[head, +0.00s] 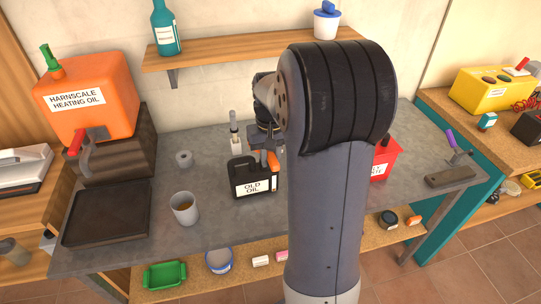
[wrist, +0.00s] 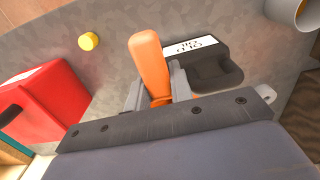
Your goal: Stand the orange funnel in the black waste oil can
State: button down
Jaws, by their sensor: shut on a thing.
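The black waste oil can (head: 255,178), labelled OLD OIL, stands on the grey bench left of my arm. It also shows in the wrist view (wrist: 215,70), right of the fingers. My gripper (wrist: 158,90) is shut on the orange funnel (wrist: 149,62), whose rounded orange part sticks out between the fingers. In the head view a small part of the funnel (head: 273,160) shows close by the can's upper right. Whether it touches the can I cannot tell. The rest of the funnel is hidden by the gripper, and the can's opening is not clearly visible.
A grey cup (head: 184,208) and a dark tray (head: 107,213) are left of the can. A small bottle (head: 236,138) stands behind it. A red box (head: 383,160) is right of my arm. A yellow cap (wrist: 88,41) lies on the bench. A shelf (head: 225,50) hangs above.

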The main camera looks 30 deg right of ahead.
jog(key=c, duration=1.2)
grip_release()
jog(key=shift+f, duration=0.1)
jog(key=shift+o, duration=0.2)
notch_tip(320, 180, up, 11)
jog(key=shift+f, duration=0.1)
jog(key=shift+f, duration=0.15)
